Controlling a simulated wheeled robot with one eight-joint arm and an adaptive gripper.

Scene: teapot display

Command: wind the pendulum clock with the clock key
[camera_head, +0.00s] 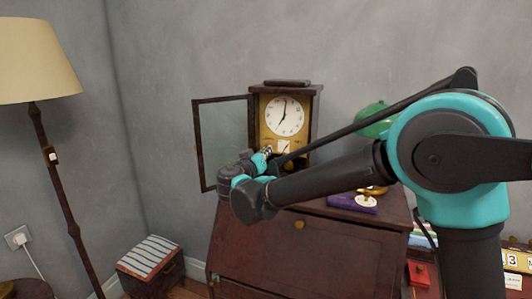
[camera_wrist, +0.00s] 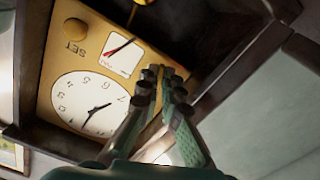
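The pendulum clock (camera_head: 286,116) stands on the dark wooden cabinet, its glass door (camera_head: 222,140) swung open to the left. Its brass face also shows upside down in the wrist view (camera_wrist: 62,65), with the white dial, a small red-needle gauge (camera_wrist: 121,57) and a knob (camera_wrist: 75,29) marked SET. My gripper (camera_head: 267,151) is at the lower part of the clock face. In the wrist view, its two fingers (camera_wrist: 160,74) are close together, their tips over the face's edge beside the gauge. I cannot make out the clock key; the fingers may hide it.
The cabinet (camera_head: 300,250) has a purple box (camera_head: 352,202) on top, right of the clock. A green object (camera_head: 374,120) is partly behind my arm. A floor lamp (camera_head: 50,155) and a striped-top stool (camera_head: 150,257) stand at the left. The open door borders my gripper's left side.

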